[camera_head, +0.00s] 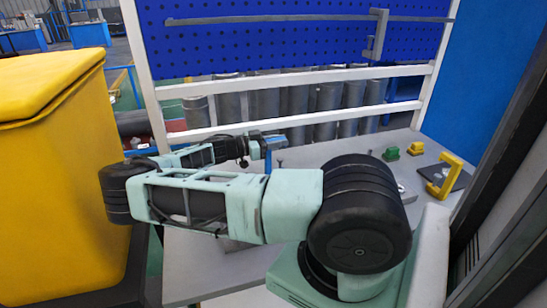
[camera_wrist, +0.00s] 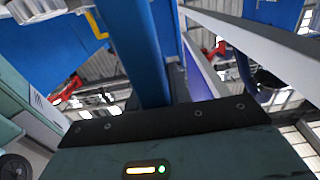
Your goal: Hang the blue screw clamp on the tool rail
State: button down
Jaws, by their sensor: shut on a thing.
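The blue screw clamp (camera_head: 268,158) is in my gripper (camera_head: 257,147), above the far part of the grey table. In the wrist view its blue bar (camera_wrist: 145,50) runs up from the dark jaws, close to the camera; the jaws are shut on it. My arm hides part of the clamp in the head view. The tool rail (camera_head: 250,19) is a thin grey bar across the blue pegboard, above and behind my gripper. The gripper and clamp are well apart from the rail.
A grey clamp (camera_head: 377,35) hangs on the rail toward the right. A yellow clamp (camera_head: 446,173) stands on a dark mat at the table's right. Small green (camera_head: 391,154) and yellow (camera_head: 416,148) pieces lie nearby. A yellow bin (camera_head: 60,170) stands left. Much of the rail is free.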

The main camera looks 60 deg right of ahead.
jog(key=shift+r, duration=0.1)
jog(key=shift+r+b, duration=0.6)
jog(key=shift+r, duration=0.2)
jog(key=shift+w+a+r+b, duration=0.2)
jog(key=shift+r+b, duration=0.1)
jog(key=shift+r, duration=0.1)
jog(key=shift+w+a+r+b, duration=0.1)
jog(key=shift+a+r+b, duration=0.05)
jog(key=shift+r+b, duration=0.15)
jog(key=b+v, duration=0.4)
jog(key=v, duration=1.3)
jog(key=shift+r+b, duration=0.2)
jog(key=shift+b, duration=0.15)
jog(key=shift+w, duration=0.1)
